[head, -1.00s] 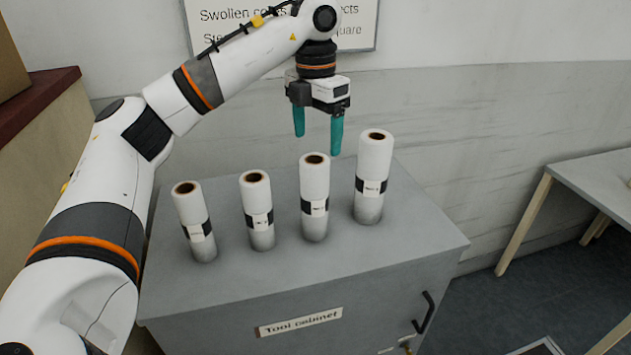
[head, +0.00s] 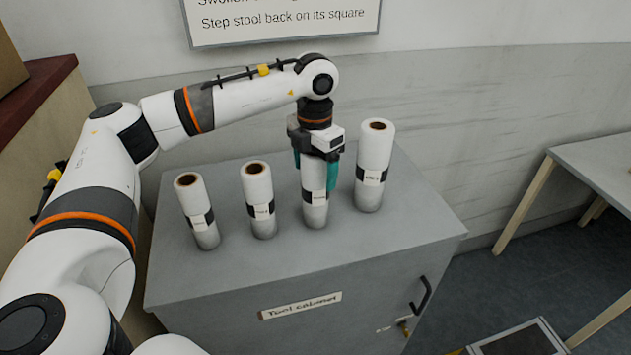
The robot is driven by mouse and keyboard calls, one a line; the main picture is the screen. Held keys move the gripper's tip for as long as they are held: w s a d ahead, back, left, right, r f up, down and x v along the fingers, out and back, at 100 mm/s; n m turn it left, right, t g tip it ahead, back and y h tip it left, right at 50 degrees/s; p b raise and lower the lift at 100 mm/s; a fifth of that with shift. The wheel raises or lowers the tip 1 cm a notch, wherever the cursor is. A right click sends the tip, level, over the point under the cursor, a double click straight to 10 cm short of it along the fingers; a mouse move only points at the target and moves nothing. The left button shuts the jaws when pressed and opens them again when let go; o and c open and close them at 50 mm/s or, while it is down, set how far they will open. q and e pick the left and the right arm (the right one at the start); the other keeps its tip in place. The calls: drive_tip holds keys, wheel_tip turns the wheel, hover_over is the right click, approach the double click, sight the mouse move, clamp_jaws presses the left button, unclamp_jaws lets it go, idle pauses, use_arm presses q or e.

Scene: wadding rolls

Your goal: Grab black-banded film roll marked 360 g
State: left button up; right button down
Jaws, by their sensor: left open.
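Several white film rolls with black bands and small labels stand upright in a row on the grey tool cabinet (head: 300,262). They are the leftmost roll (head: 196,212), the second roll (head: 258,200), the third roll (head: 315,205) and the tallest, rightmost roll (head: 374,165). The label print is too small to read, so I cannot tell which is marked 360 g. My left gripper (head: 314,172) is open and lowered over the third roll, its teal fingers on either side of the roll's upper part. The gripper hides that roll's top. My right gripper is out of view.
The second and rightmost rolls stand close on either side of the gripper. A wall sign (head: 285,20) hangs behind. A light table (head: 600,172) stands at the right. The cabinet top in front of the rolls is clear.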

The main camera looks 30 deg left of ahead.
use_arm(q)
drive_tip(key=shift+f, duration=0.4)
drive_tip(key=shift+w+f, duration=0.1)
drive_tip(key=shift+f, duration=0.2)
drive_tip(key=shift+r, duration=0.1)
drive_tip(key=c, duration=1.3)
